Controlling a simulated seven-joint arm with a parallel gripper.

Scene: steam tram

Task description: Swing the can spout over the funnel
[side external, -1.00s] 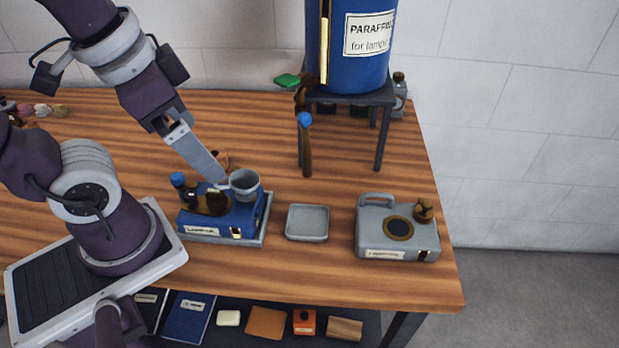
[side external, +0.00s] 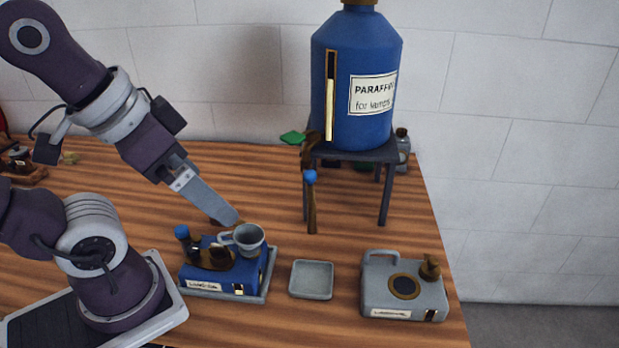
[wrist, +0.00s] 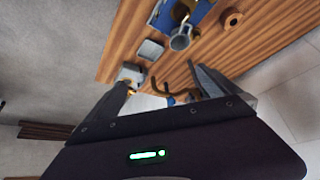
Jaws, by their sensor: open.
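The blue paraffin can (side external: 355,95) stands on a dark stand at the back right. Its brown spout (side external: 312,210) hangs down in front of the stand, with a blue knob (side external: 310,177) near its upper end. The grey cup-like funnel (side external: 248,241) with a side handle sits on the blue lamp box (side external: 222,274), left of the spout and apart from it. It also shows in the wrist view (wrist: 181,40). My gripper (side external: 232,218) is just behind and above the funnel, empty. Its parted fingers (wrist: 162,88) show in the wrist view.
A green lever (side external: 292,138) juts left near the can's tap. A small grey tray (side external: 311,279) lies between the blue box and a grey lamp box (side external: 404,288). A brown ring (wrist: 231,18) lies on the wood.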

